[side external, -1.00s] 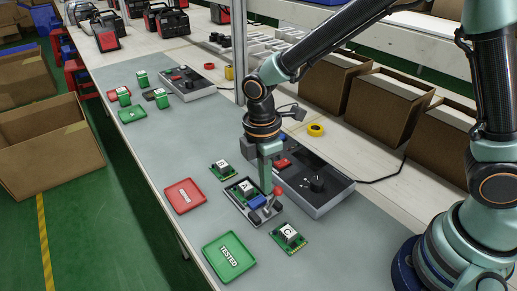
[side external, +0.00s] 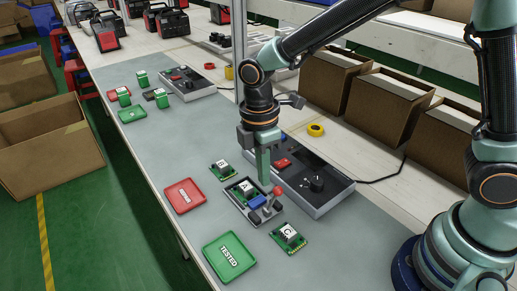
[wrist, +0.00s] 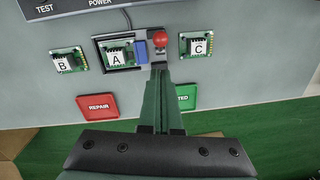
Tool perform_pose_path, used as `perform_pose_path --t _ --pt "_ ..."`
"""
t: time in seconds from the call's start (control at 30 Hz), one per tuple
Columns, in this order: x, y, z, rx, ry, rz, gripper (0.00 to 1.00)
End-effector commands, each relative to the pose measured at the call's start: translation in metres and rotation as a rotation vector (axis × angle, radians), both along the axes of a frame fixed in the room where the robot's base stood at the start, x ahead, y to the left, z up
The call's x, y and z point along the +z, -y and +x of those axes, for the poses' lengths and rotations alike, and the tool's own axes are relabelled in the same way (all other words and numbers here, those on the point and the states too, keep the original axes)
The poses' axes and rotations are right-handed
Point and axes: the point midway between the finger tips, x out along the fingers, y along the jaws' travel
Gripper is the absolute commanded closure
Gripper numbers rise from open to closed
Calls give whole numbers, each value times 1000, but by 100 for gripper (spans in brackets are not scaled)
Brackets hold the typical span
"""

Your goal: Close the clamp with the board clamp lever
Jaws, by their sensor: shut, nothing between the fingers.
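The board clamp lever has a red knob (side external: 277,190) and stands at the right end of a dark fixture (side external: 240,212). The knob also shows in the wrist view (wrist: 160,39), just beyond my fingertips. Green board A (side external: 243,190) lies in the fixture, with the blue clamp block (side external: 257,202) at its right edge. My gripper (side external: 264,182) is shut and empty, pointing down just left of the knob in the side view. In the wrist view its fingers (wrist: 161,80) hide the lower lever area. I cannot tell whether they touch the lever.
Board B (side external: 222,169) and board C (side external: 289,236) lie on the mat on either side of the fixture. A red REPAIR tray (side external: 186,208) and a green TESTED tray (side external: 220,268) lie in front. A grey test box (side external: 318,208) with knobs stands behind the fixture.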

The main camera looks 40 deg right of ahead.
Motion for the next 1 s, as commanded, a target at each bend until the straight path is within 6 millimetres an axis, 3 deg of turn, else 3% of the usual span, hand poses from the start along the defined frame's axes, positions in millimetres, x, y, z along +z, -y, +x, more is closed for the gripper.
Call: perform_pose_path --t 0.17,0.5,0.7,1.0 --pt "32 -11 7 2 5 2 100" --pt "68 53 10 -6 0 9 100" --pt "79 71 10 -3 -1 11 100" --pt "82 75 10 -1 -3 12 100"
